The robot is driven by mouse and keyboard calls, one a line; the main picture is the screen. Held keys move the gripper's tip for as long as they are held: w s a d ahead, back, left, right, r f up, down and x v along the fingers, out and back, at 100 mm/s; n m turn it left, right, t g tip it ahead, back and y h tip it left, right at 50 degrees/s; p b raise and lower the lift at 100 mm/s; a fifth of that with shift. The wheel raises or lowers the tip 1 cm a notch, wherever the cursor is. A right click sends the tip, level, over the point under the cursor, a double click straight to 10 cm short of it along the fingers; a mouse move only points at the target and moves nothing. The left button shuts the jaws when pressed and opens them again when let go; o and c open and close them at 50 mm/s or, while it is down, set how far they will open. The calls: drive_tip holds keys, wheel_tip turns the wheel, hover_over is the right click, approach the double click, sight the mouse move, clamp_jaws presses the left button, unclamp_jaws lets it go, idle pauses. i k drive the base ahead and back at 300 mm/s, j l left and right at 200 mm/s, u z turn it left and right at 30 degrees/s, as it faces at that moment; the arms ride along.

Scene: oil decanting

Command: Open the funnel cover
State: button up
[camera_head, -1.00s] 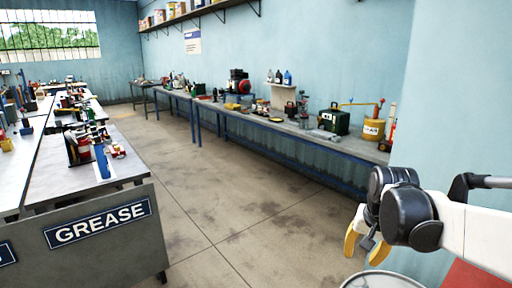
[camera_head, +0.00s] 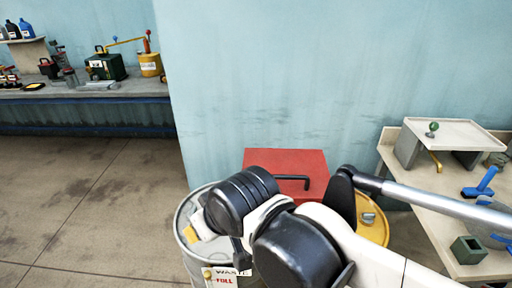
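A red panel with a black bar handle (camera_head: 288,160), which looks like the funnel cover, is behind my arm near the wall. Its lower part is hidden by my arm, and I cannot tell whether it is shut or raised. A yellow drum (camera_head: 374,230) shows partly below and right of it. Nothing is visibly held.
The pale drum has a label reading "FULL" (camera_head: 222,277). A bench at right (camera_head: 430,205) carries a raised tray (camera_head: 455,132), a blue tool (camera_head: 481,185) and a green block (camera_head: 468,249). A long workbench (camera_head: 120,92) stands at far left. The floor (camera_head: 90,190) at left is clear.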

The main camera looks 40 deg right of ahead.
sight(286, 164)
drive_tip(key=z, duration=1.25)
